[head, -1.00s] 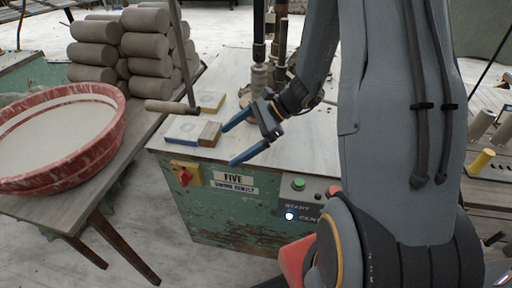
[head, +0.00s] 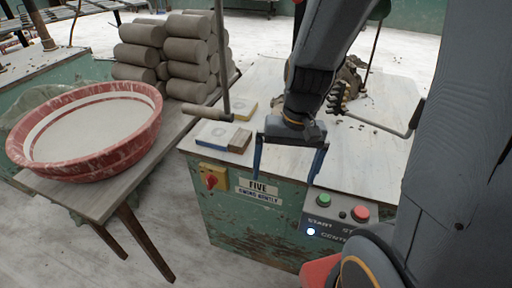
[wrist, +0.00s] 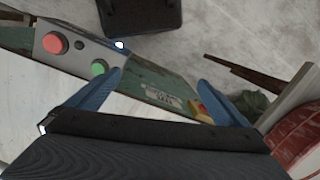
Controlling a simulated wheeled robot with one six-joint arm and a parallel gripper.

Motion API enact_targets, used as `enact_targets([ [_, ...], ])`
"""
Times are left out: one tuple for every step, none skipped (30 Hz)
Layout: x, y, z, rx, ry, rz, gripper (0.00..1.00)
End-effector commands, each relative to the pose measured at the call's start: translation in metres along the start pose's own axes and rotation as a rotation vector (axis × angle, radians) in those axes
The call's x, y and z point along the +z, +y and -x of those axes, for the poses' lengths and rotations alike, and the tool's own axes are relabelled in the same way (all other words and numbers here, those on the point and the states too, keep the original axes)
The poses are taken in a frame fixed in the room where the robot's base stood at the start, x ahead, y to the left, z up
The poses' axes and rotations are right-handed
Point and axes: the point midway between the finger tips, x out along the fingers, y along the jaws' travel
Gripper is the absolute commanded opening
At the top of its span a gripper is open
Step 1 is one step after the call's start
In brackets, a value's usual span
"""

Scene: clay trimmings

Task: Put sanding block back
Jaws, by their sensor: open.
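A small brown block (head: 240,141), which looks like the sanding block, sits at the right end of a white, blue-edged pad (head: 213,134) on the near left corner of the machine table (head: 350,155). I cannot tell whether it rests on the pad or against it. A yellow-edged pad (head: 243,108) lies just behind. My gripper (head: 286,178) is open and empty, to the right of the block and apart from it, with its fingers pointing down at the table's front edge. The wrist view shows my open fingers (wrist: 159,78) with nothing between them.
A red-rimmed basin (head: 150,130) stands on a wooden bench at left, with stacked clay rolls (head: 190,50) behind. The front panel has a red knob (head: 211,181), a green button (head: 323,200) and a red button (head: 360,213). A crank handle (head: 385,128) extends at right.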

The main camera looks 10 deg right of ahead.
Motion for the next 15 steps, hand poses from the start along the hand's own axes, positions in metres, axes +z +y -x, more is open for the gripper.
enact_targets([
  [-0.002,-0.003,-0.007,-0.037,-0.052,-0.103,1.00],
  [-0.004,-0.007,-0.010,-0.064,-0.082,-0.167,1.00],
  [-0.007,-0.013,-0.015,-0.101,-0.123,-0.253,1.00],
  [-0.010,-0.018,-0.018,-0.129,-0.154,-0.316,1.00],
  [-0.014,-0.022,-0.021,-0.159,-0.183,-0.380,1.00],
  [-0.019,-0.029,-0.025,-0.199,-0.222,-0.463,1.00],
  [-0.024,-0.034,-0.027,-0.231,-0.251,-0.525,1.00],
  [-0.029,-0.039,-0.030,-0.263,-0.279,-0.585,1.00],
  [-0.037,-0.045,-0.033,-0.307,-0.316,-0.667,1.00],
  [-0.045,-0.049,-0.035,-0.342,-0.342,-0.727,1.00],
  [-0.053,-0.054,-0.037,-0.378,-0.368,-0.787,1.00],
  [-0.064,-0.059,-0.040,-0.426,-0.402,-0.865,1.00],
  [-0.073,-0.063,-0.041,-0.464,-0.427,-0.923,1.00],
  [-0.083,-0.065,-0.043,-0.503,-0.451,-0.981,1.00],
  [-0.097,-0.068,-0.046,-0.556,-0.481,-1.057,1.00],
])
